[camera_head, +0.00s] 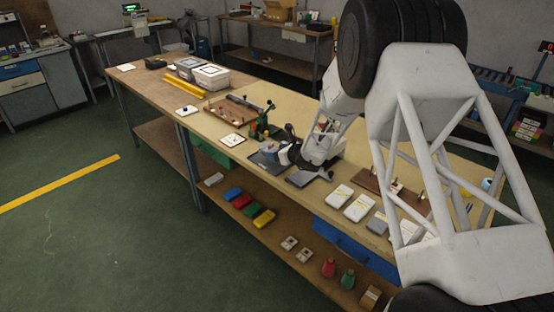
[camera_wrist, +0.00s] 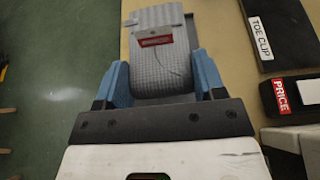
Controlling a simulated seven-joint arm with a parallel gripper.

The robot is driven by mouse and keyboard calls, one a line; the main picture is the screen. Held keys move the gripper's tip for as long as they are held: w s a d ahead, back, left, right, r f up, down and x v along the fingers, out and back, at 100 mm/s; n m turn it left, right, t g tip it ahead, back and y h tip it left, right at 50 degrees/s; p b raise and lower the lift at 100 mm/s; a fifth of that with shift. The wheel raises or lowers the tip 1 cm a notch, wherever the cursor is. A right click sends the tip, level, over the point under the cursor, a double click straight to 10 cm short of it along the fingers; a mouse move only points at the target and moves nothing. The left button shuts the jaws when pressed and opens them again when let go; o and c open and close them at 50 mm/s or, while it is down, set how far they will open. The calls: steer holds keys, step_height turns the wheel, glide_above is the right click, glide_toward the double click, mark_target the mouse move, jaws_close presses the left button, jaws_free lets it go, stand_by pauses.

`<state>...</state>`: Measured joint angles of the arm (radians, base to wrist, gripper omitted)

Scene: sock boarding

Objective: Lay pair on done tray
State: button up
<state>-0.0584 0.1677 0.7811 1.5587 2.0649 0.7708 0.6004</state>
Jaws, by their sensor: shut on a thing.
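The pair (camera_wrist: 158,68) is a flat, grey ribbed sock bundle with a small red label near its far end. My gripper (camera_wrist: 160,80) is shut on it, with one blue finger at each side. In the head view my gripper (camera_head: 282,152) is low over the near edge of the workbench, partly hidden by its own wrist. A dark flat surface (camera_wrist: 192,32) shows beside and under the pair in the wrist view. No lettering shows on it, so I cannot tell whether it is the done tray. I cannot tell whether the pair touches it.
A black tray labelled TOE CLIP (camera_wrist: 285,30) and a black piece labelled PRICE (camera_wrist: 300,97) are right of my gripper. A green upright fixture (camera_head: 262,125) stands close by. Several white and grey packets (camera_head: 359,207) lie to the right. Floor shows left of the bench.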

steer(key=shift+w, duration=0.15)
steer(key=shift+w+a, duration=0.1)
steer(key=shift+w, duration=0.15)
steer(key=shift+f, duration=1.8)
steer(key=shift+f, duration=0.1)
steer(key=o, duration=1)
steer(key=shift+s+d+r, duration=0.3)
steer(key=shift+d+r, duration=0.05)
steer(key=shift+d, duration=0.05)
steer(key=shift+v, duration=5.4)
